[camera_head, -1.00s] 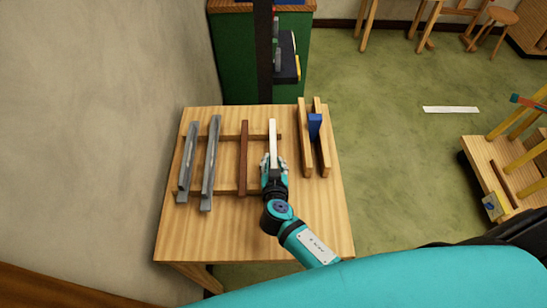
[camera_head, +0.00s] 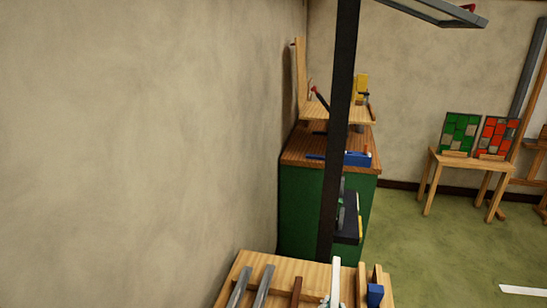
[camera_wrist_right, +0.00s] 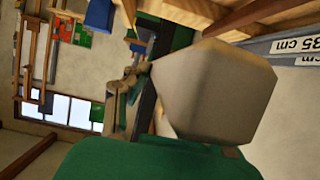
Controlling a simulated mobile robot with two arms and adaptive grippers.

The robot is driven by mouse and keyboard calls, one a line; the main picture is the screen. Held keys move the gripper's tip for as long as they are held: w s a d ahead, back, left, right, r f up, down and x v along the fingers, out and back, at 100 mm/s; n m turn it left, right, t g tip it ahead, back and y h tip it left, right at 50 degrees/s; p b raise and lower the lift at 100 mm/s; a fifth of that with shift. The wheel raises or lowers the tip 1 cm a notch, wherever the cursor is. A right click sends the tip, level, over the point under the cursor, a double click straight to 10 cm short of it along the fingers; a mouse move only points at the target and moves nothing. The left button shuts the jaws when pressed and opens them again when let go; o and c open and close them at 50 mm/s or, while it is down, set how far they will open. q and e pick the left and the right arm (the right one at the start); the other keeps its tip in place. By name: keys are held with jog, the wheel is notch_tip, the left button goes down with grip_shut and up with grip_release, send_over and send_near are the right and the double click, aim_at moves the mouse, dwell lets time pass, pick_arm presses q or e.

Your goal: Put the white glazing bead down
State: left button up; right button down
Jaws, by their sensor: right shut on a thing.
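The white glazing bead (camera_head: 336,274) shows as a pale upright strip at the bottom edge of the head view, over the wooden table (camera_head: 283,268). My right gripper (camera_head: 325,302) is barely in view there, at the picture's edge, and is shut on the bead. In the right wrist view the bead's near end (camera_wrist_right: 215,90) is a large pale block filling the middle and hiding much behind it. I cannot tell whether the bead touches the rack under it. My left gripper is in neither view.
Left of the bead stand a brown strip (camera_head: 296,288) and two grey bars (camera_head: 262,288). A blue block (camera_head: 375,295) between wooden rails is on the right. A dark post (camera_head: 338,140) and a green cabinet (camera_head: 303,210) stand behind the table.

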jog(key=s+d+r+n+y+b, duration=0.2)
jog(key=s+r+n+y+b, duration=0.1)
jog(key=s+r+b, duration=0.2)
jog(key=shift+s+d+r+t+y, duration=0.3)
jog(key=shift+s+r+t, duration=0.1)
jog(key=shift+r, duration=0.25)
jog(key=shift+a, duration=0.1)
